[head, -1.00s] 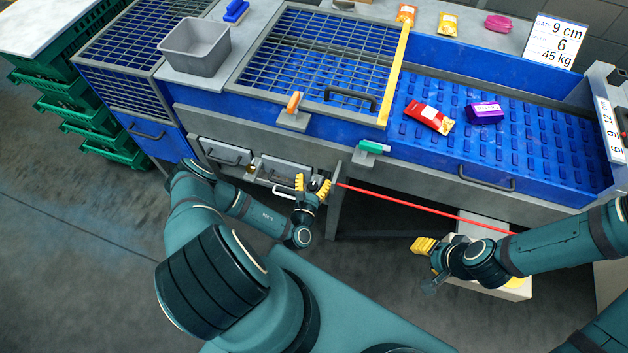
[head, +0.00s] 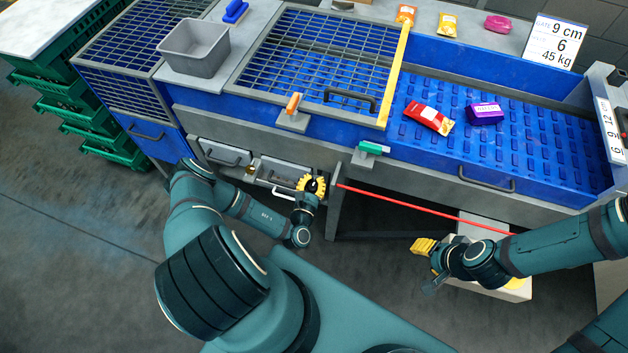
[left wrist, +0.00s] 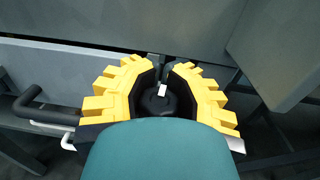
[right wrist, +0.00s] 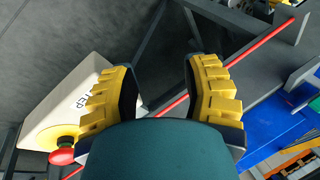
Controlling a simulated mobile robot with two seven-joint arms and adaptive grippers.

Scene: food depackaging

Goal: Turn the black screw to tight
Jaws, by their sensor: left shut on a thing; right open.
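The black screw (left wrist: 158,103) shows as a dark round knob with a pale mark, between the yellow fingers of my left gripper (left wrist: 163,80) in the left wrist view. My left gripper (head: 312,184) is shut on it below the machine's front beam, beside the table leg. In the head view the fingers hide most of the screw (head: 317,186). My right gripper (right wrist: 160,80) is open and empty. In the head view it (head: 420,246) hangs low at the right, near a pale box.
A red cord (head: 420,208) runs from the leg to the right. Drawers with handles (head: 225,154) are left of my left gripper. The pale box (right wrist: 70,105) has a red button (right wrist: 62,157).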

